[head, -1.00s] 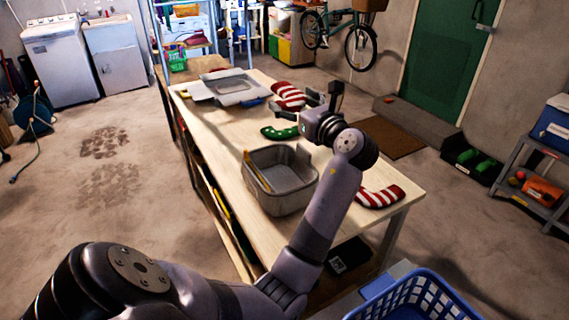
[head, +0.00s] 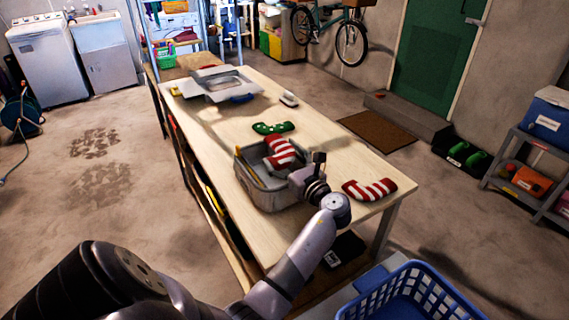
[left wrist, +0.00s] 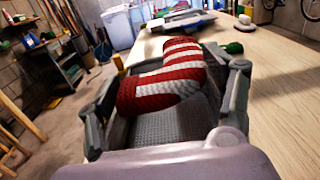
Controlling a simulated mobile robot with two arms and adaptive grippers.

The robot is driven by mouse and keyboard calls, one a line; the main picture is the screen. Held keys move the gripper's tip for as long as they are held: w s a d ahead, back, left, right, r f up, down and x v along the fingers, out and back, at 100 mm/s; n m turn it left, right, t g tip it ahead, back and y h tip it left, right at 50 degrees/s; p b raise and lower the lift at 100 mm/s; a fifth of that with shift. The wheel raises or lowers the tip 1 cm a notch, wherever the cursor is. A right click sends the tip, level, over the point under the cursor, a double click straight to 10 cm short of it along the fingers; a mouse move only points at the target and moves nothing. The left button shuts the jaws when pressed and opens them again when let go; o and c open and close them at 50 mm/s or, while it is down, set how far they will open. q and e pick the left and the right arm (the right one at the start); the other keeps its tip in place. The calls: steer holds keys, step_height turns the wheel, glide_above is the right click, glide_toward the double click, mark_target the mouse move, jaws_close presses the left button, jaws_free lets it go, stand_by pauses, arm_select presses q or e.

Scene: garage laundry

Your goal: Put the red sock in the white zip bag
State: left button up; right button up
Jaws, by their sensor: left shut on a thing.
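A red-and-white striped sock (head: 281,151) is in my left gripper (head: 303,171), over the grey bin (head: 270,198) on the table. In the left wrist view the sock (left wrist: 165,85) lies between the two fingers, and the gripper is shut on it. Whether the sock touches the bin is unclear. A second red-and-white striped sock (head: 369,190) lies on the table right of the bin. A white, flat bag-like thing with a grey recessed middle (head: 215,88), perhaps the white zip bag, lies at the table's far end. My right gripper is out of view.
A green sock (head: 272,127) lies just beyond the bin. A small white object (head: 289,98) is near the far right table edge. A blue basket (head: 410,295) stands at the near right. The table between the green sock and the far bag is mostly clear.

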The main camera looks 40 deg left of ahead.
mark_target(284, 168)
arm_select(q)
steer(key=shift+f, duration=0.75)
steer(key=shift+f, duration=0.6)
steer(key=o, duration=1.1)
steer(key=shift+s+f, duration=0.15)
steer(key=shift+s, duration=0.05)
steer(key=shift+d, duration=0.1)
